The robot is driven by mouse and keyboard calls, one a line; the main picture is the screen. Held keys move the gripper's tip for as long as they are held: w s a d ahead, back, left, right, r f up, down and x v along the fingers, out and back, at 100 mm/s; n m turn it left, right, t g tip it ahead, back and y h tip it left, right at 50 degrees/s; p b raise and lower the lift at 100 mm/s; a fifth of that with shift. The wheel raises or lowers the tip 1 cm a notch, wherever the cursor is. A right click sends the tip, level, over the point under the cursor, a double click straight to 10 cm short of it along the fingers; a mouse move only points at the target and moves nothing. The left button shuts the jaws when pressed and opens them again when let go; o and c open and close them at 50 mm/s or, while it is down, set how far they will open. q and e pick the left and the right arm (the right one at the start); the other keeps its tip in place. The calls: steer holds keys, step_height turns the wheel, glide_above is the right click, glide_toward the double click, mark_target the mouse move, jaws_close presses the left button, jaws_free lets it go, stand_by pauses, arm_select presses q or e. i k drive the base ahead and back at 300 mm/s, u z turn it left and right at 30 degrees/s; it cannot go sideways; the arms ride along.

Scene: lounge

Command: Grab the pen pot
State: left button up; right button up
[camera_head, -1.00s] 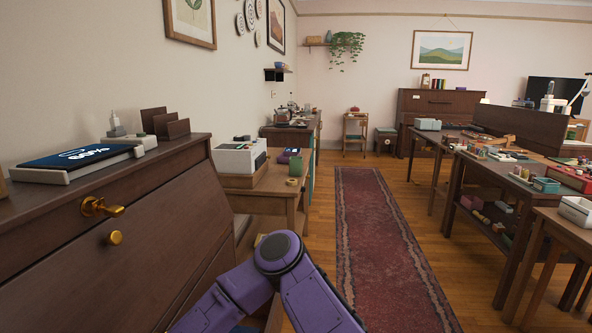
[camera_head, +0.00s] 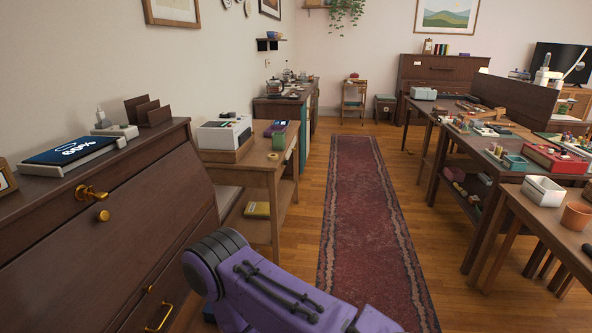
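No thing in view is clearly a pen pot, and I see no pens standing in a pot. A terracotta cup (camera_head: 577,216) stands at the right edge on the near right table. Either may be the pot; I cannot tell. A purple link of my own arm fills the bottom middle of the head view. Neither gripper shows in the frame.
A dark cabinet (camera_head: 99,230) with brass handles stands close at left. The wooden side table (camera_head: 232,175) holds a white box-shaped device (camera_head: 224,133). A white bin (camera_head: 543,190) stands beside the terracotta cup. The red runner (camera_head: 365,215) lies clear along the aisle.

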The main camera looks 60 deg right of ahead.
mark_target(279, 138)
steer(key=z, duration=2.45)
steer(key=i, duration=5.55)
steer(key=u, duration=1.3)
